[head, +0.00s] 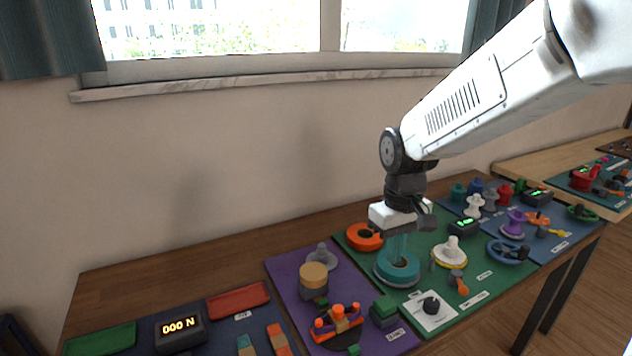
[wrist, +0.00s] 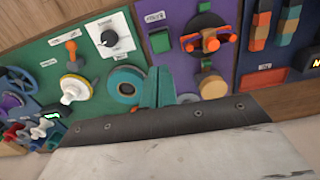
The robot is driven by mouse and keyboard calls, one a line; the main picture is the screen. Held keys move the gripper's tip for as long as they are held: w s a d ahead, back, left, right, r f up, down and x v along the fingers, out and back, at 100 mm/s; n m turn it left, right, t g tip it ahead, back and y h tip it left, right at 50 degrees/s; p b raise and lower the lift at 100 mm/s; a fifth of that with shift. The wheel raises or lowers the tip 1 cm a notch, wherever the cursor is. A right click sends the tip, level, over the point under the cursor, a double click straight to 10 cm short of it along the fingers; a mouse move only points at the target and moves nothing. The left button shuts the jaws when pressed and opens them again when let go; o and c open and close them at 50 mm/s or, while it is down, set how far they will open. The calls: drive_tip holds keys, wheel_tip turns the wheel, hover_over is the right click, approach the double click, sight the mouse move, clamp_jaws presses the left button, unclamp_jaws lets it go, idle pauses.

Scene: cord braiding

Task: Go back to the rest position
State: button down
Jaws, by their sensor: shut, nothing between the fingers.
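My gripper (head: 398,250) hangs from the arm over the green board (head: 460,304), pointing down, with its teal fingers together and nothing between them. In the head view the fingertips overlap a teal ring-shaped piece (head: 397,271); I cannot tell whether they touch it. In the wrist view the shut fingers (wrist: 158,86) lie just right of the teal ring (wrist: 127,85), near the edge between the green and purple boards. The gripper body hides what lies below them in that view.
An orange ring (head: 364,237) and a white knob (head: 450,252) stand close to the gripper. The purple board (head: 285,266) with a tan-topped cylinder (head: 314,277) lies left. A blue board (head: 574,226) with several knobs lies right. The wall and window sill (head: 270,84) are behind.

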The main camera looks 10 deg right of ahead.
drive_tip(key=s+d+r+m, duration=0.1)
drive_tip(key=s+r, duration=0.3)
drive_tip(key=s, duration=0.7)
drive_tip(key=s+d+r+m+t, duration=0.1)
drive_tip(key=s+r, duration=0.3)
drive_tip(key=s, duration=0.7)
drive_tip(key=shift+d+m+t, duration=0.3)
drive_tip(key=shift+d+m, duration=0.4)
